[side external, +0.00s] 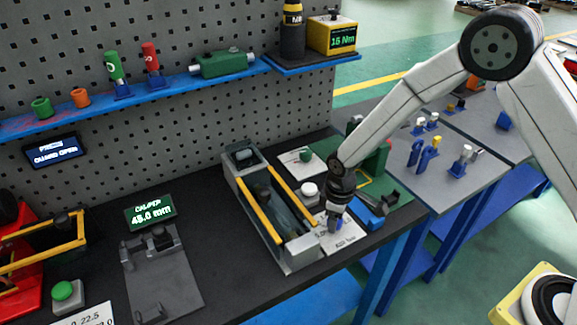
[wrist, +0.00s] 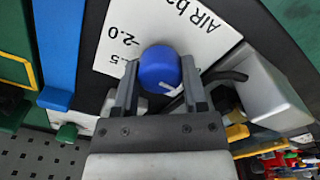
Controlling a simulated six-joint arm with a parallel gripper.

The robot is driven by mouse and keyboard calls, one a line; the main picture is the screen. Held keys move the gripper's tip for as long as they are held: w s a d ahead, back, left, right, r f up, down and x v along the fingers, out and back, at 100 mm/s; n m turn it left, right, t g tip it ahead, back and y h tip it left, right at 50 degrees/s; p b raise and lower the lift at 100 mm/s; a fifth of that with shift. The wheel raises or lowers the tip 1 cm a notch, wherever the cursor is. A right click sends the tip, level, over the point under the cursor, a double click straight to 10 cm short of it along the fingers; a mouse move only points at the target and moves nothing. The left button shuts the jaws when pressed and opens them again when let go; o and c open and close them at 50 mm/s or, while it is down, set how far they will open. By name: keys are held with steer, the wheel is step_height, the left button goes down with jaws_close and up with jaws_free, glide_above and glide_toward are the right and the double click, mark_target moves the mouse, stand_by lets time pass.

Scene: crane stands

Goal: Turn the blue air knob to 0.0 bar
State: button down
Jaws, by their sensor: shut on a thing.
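The blue air knob (wrist: 158,66) is round and sits between my two fingers in the wrist view. A white pointer line shows on its near edge, at the lower right. My gripper (wrist: 160,78) is shut on the knob from both sides. The white scale card (wrist: 122,22) lies around the knob, with "AIR bar", "2.0" and a partly hidden ".5" showing. In the side view my gripper (side external: 335,224) points down over the scale card (side external: 350,236), and the knob is mostly hidden. The rest of the scale is covered or out of frame.
A grey vise-like fixture with yellow rails (side external: 240,190) stands just left of my gripper. A white round knob (side external: 309,190) is behind it, and a blue block (side external: 368,212) is close on the right. A caliper display (side external: 150,212) stands further left.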

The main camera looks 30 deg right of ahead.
steer(key=shift+n, duration=0.6)
steer(key=shift+c, duration=0.7)
jaws_free()
steer(key=shift+r, duration=0.15)
steer(key=shift+r, duration=3.8)
